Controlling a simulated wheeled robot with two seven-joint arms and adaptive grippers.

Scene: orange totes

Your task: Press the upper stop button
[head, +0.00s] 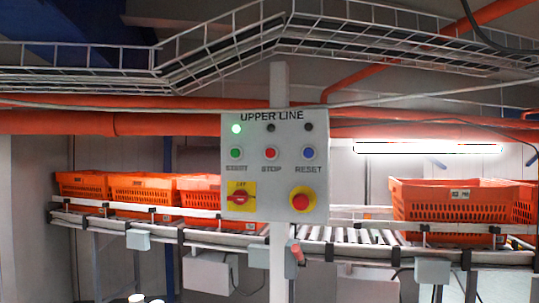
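A grey control panel (318,132) labelled UPPER LINE stands upright on a post in the middle of the head view. Its red STOP button (270,153) sits in the middle of the button row. A green START button (236,152) is to its left and a blue RESET button (308,153) to its right. Above the row, the left lamp (236,129) glows green; the other two are dark. Below are a red rotary switch (239,197) on a yellow plate and a large red mushroom knob (301,200) on a yellow base.
A roller conveyor (350,237) runs behind the panel, with orange totes on the left (143,190) and right (455,202). A red-tipped part (297,252) is low beside the post. A wire cable tray (215,45) and orange pipes cross above. Nothing blocks the panel's front.

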